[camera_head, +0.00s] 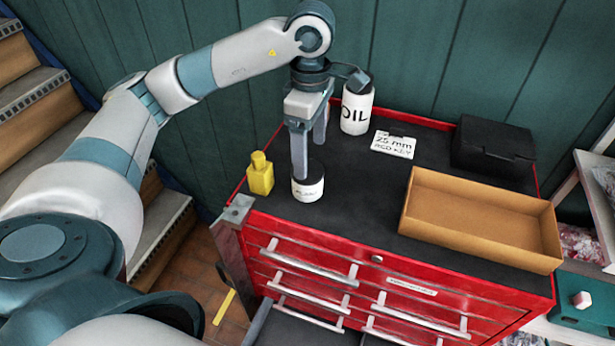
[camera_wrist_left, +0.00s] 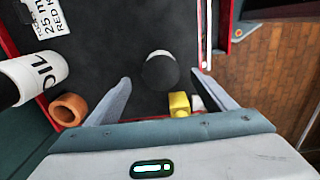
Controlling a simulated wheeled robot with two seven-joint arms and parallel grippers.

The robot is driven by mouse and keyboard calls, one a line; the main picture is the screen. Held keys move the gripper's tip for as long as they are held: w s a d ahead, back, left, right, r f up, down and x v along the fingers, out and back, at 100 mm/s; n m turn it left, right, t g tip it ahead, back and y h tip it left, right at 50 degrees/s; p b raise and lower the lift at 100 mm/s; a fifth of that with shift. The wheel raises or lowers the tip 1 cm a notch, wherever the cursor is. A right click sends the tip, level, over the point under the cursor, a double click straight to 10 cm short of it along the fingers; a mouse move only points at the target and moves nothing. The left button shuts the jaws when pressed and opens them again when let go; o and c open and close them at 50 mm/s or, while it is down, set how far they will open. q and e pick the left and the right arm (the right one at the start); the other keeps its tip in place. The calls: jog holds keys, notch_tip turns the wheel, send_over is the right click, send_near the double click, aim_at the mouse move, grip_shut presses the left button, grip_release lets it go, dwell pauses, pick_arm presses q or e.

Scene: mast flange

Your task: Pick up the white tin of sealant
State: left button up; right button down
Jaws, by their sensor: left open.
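The white tin (camera_head: 308,188) with a black lid stands upright on the black top of the red tool chest, near its front left edge. Its small label is not readable. My left gripper (camera_head: 310,160) is open and points down over it. The near finger hides part of the lid in the head view. In the left wrist view, the tin's lid (camera_wrist_left: 160,72) shows between the two fingertips of the gripper (camera_wrist_left: 161,78), with a gap on each side. I cannot tell whether the fingertips reach below the lid. My right gripper is not in view.
A yellow bottle (camera_head: 260,176) stands close left of the tin. A white oil can (camera_head: 356,114), a white card (camera_head: 394,145), an open cardboard box (camera_head: 480,212) and a black case (camera_head: 494,150) share the chest top. An orange ring (camera_wrist_left: 68,110) shows in the wrist view.

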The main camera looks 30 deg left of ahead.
aim_at(309, 170)
pick_arm(q)
notch_tip(309, 170, down, 4)
jog(key=shift+r+p, duration=0.25)
jog(key=shift+p, duration=0.3)
jog(key=shift+f, duration=0.4)
jog(key=shift+a+f+p, duration=0.15)
jog(key=shift+f+p, duration=0.25)
jog(key=shift+p, duration=0.2)
notch_tip(309, 170, down, 4)
jog(key=shift+s+a+r+p, duration=0.15)
jog(key=shift+r+p, duration=0.05)
jog(key=shift+p, duration=0.95)
jog(key=shift+f, duration=0.4)
jog(key=shift+c, duration=0.4)
jog(key=c, duration=1.3)
